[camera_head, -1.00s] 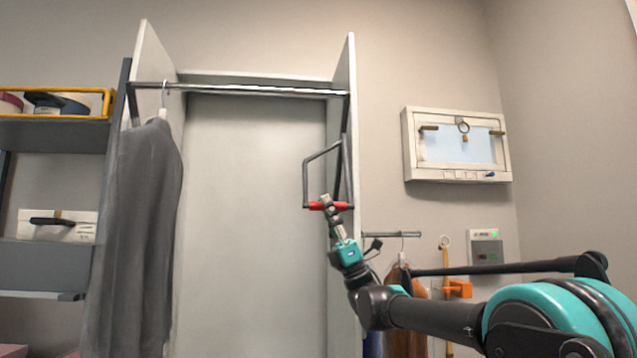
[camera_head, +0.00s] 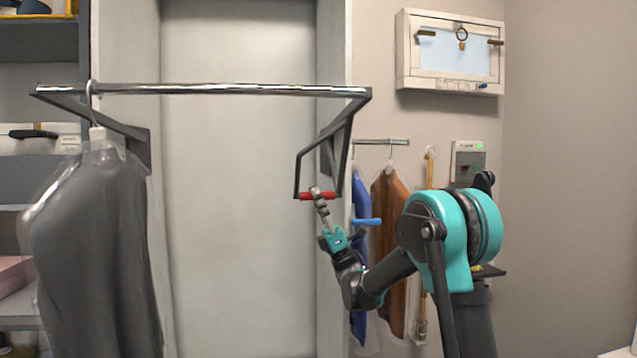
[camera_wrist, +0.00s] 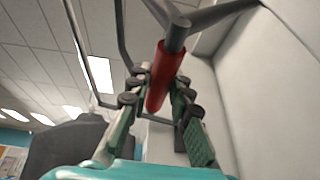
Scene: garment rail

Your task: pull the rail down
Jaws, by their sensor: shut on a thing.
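The metal rail (camera_head: 215,89) runs level across the front of the open wardrobe, on dark side arms that reach out of it. A dark handle frame (camera_head: 299,165) hangs from its right end, with a red grip (camera_head: 306,196) at the bottom. My gripper (camera_head: 317,192) is shut on the red grip from below. In the wrist view the red grip (camera_wrist: 164,78) lies between the fingers of my gripper (camera_wrist: 158,92). A grey garment (camera_head: 95,250) under a clear cover hangs from a hanger at the rail's left end.
Shelves (camera_head: 40,160) with boxes stand at the left. A blue garment (camera_head: 360,250) and a brown garment (camera_head: 392,245) hang from a small wall rod right of the wardrobe. A white wall cabinet (camera_head: 450,52) is above them.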

